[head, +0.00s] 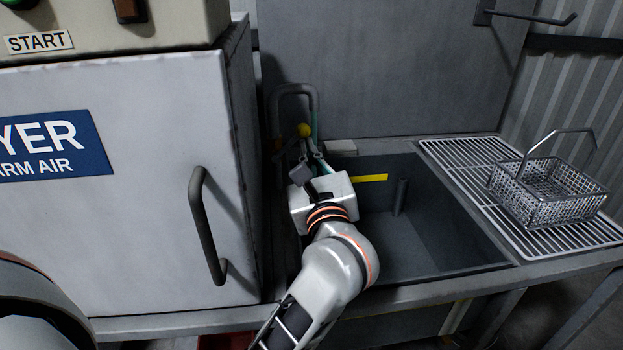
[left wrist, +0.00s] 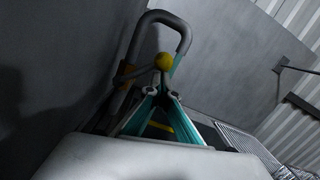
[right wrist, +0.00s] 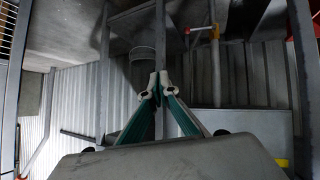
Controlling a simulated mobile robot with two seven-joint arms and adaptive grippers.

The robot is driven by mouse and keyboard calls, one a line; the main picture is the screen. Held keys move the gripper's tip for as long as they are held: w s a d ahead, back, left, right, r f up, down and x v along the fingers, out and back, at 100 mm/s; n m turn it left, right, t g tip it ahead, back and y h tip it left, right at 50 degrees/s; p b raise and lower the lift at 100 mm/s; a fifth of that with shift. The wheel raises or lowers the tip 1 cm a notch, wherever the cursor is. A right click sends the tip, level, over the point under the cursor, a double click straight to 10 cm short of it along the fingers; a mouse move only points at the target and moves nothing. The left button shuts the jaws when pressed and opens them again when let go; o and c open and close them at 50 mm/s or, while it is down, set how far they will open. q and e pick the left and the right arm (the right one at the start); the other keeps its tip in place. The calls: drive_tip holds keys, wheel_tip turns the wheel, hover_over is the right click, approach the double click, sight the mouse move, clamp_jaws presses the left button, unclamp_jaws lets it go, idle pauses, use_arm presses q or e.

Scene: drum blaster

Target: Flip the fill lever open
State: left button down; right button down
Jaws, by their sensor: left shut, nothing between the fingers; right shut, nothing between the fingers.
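The fill lever's yellow ball knob (head: 304,130) stands by the grey bent pipe (head: 315,100) at the back left of the sink. In the left wrist view the knob (left wrist: 163,61) shows just beyond my fingertips, with a grey lever arm (left wrist: 132,75) running left from it to the pipe. My left gripper (head: 310,150) is shut and empty, just below the knob in the head view. I cannot tell whether it touches the knob or lever. My right gripper (right wrist: 154,88) is shut and empty, away from the lever, and shows only in the right wrist view.
The sink basin (head: 435,220) lies right of my left arm. A wire basket (head: 548,192) stands on the drain rack (head: 450,165). The dryer cabinet (head: 140,200) with its door handle (head: 207,225) closes off the left side. A grey panel (head: 390,70) stands behind the sink.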

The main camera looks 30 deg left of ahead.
use_arm(q)
drive_tip(key=shift+s+a+r+n, duration=0.3)
drive_tip(key=shift+r+n, duration=0.15)
drive_tip(key=shift+r, duration=0.15)
drive_tip(key=shift+s+a+r+n, duration=0.2)
drive_tip(key=shift+a+r+n, duration=0.1)
drive_tip(key=shift+r+n, duration=0.2)
drive_tip(key=shift+s+a+r+p, duration=0.6)
drive_tip(key=shift+s+a+r, duration=0.1)
drive_tip(key=shift+a+r, duration=0.2)
use_arm(e)
drive_tip(key=shift+s+a, duration=0.3)
drive_tip(key=shift+s, duration=0.15)
use_arm(q)
drive_tip(key=shift+a, duration=0.1)
wheel_tip(320, 180, up, 9)
drive_tip(key=shift+d, duration=0.2)
use_arm(e)
drive_tip(key=shift+s, duration=0.15)
